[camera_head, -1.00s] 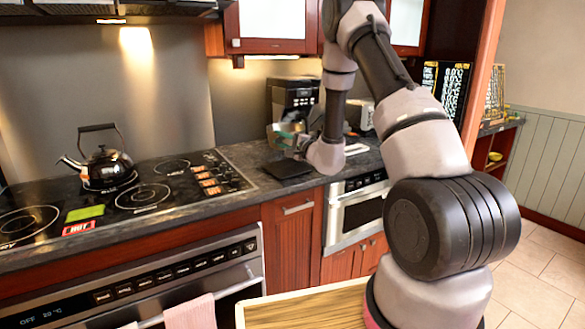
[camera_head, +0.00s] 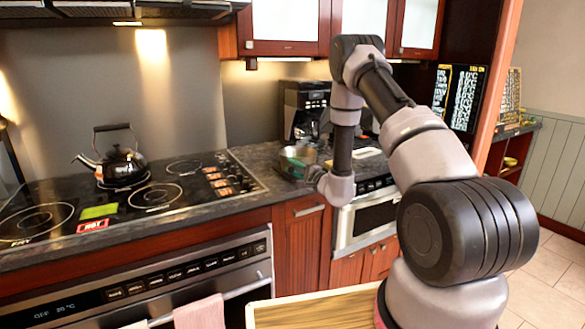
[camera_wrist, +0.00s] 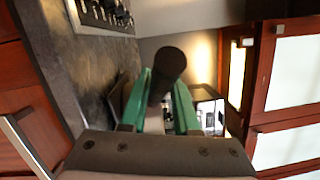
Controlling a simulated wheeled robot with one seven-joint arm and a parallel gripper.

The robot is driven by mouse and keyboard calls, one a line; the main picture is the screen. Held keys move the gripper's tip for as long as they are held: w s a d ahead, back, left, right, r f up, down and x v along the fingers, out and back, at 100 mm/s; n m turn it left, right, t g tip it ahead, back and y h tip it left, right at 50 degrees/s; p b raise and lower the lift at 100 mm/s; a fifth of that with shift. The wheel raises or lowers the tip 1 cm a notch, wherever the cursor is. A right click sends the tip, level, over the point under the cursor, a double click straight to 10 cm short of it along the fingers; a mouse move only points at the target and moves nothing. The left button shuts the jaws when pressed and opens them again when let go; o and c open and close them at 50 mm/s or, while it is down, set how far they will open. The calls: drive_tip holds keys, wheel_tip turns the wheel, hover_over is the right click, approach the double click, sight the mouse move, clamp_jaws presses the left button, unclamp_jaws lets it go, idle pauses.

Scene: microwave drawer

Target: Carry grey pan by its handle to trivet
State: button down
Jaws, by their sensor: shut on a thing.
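The grey pan (camera_head: 298,152) shows small in the head view, at the counter to the right of the cooktop. In the wrist view a dark rounded handle (camera_wrist: 168,66) stands between the two green fingers of my gripper (camera_wrist: 160,95), which is shut on it. In the head view my gripper (camera_head: 296,168) is beside the pan, partly hidden by my wrist. The dark square trivet (camera_head: 286,173) is mostly covered by the pan and gripper; only a dark edge shows. I cannot tell whether the pan touches it.
A black kettle (camera_head: 120,167) stands on the black cooktop (camera_head: 150,195), left of the pan. A coffee maker (camera_head: 306,108) stands close behind the pan. A green sponge-like mark (camera_head: 99,211) and a red HOT label (camera_head: 92,226) show on the cooktop. Upper cabinets hang above.

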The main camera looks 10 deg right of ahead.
drive_tip(key=c, duration=0.7)
unclamp_jaws()
drive_tip(key=shift+o, duration=0.2)
drive_tip(key=r+v, duration=0.1)
drive_tip(key=v, duration=1.1)
drive_tip(key=s+a+r+n+g+y, duration=0.3)
drive_tip(key=a+r+g+y, duration=0.15)
drive_tip(key=r, duration=0.25)
drive_tip(key=s+a+r+n+g+y, duration=0.3)
drive_tip(key=a+r, duration=0.3)
drive_tip(key=r, duration=0.1)
drive_tip(key=s+a+r+n+g, duration=0.45)
drive_tip(key=s+r+g, duration=0.25)
drive_tip(key=s, duration=0.3)
drive_tip(key=s+d+r+n+h, duration=0.2)
drive_tip(key=s+d+r+h, duration=0.2)
drive_tip(key=s+d+h, duration=0.65)
drive_tip(key=s+d+r+m+t+h, duration=0.2)
drive_tip(key=s+d+r+t+h, duration=0.1)
drive_tip(key=d+r+t+h, duration=0.1)
drive_tip(key=shift+s+d+r+t, duration=0.15)
drive_tip(key=shift+d+r+t, duration=0.1)
drive_tip(key=shift+r+t, duration=0.4)
